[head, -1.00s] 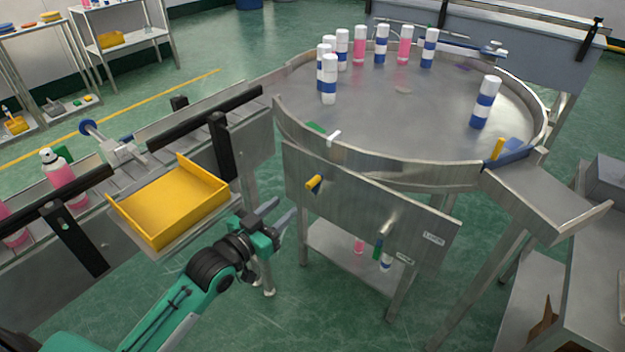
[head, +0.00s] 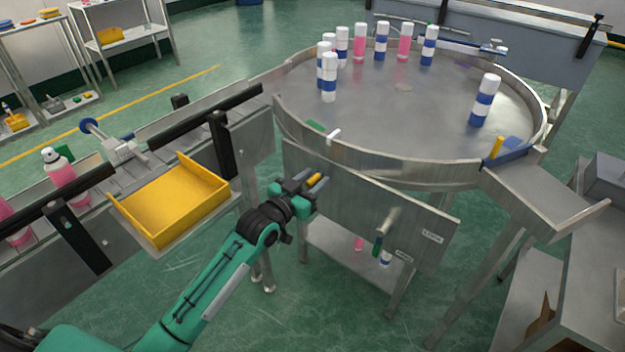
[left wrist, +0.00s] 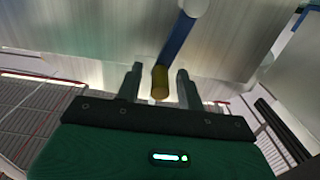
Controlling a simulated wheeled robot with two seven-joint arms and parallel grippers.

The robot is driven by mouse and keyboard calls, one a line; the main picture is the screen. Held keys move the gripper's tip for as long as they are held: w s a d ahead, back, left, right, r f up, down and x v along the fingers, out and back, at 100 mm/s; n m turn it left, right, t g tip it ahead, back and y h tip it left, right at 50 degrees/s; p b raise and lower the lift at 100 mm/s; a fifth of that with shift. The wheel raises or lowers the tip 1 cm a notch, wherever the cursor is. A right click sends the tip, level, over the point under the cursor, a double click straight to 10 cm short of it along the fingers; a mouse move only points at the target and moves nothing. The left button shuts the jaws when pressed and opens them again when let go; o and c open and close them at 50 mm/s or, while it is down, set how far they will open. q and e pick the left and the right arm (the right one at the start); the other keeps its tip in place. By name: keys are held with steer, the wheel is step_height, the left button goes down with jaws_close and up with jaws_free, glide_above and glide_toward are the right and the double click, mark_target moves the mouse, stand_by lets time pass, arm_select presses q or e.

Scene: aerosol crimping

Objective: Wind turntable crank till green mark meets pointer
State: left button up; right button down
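The round metal turntable (head: 400,135) carries several bottles. A green mark (head: 316,127) lies on its near left edge, just left of the white pointer (head: 333,136) and apart from it. The crank's yellow handle (head: 315,180) sticks out of the front panel below. My left gripper (head: 305,184) is at this handle. In the left wrist view the yellow handle (left wrist: 160,84) sits between my two open fingers (left wrist: 160,88), with a gap on both sides, and the blue crank arm (left wrist: 178,40) runs up to a pale hub. My right gripper is out of view.
A yellow tray (head: 170,205) and a conveyor with pink bottles (head: 62,175) lie left of my left arm. A side table (head: 590,250) stands far right.

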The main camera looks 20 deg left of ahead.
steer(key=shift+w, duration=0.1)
arm_select(q)
jaws_close()
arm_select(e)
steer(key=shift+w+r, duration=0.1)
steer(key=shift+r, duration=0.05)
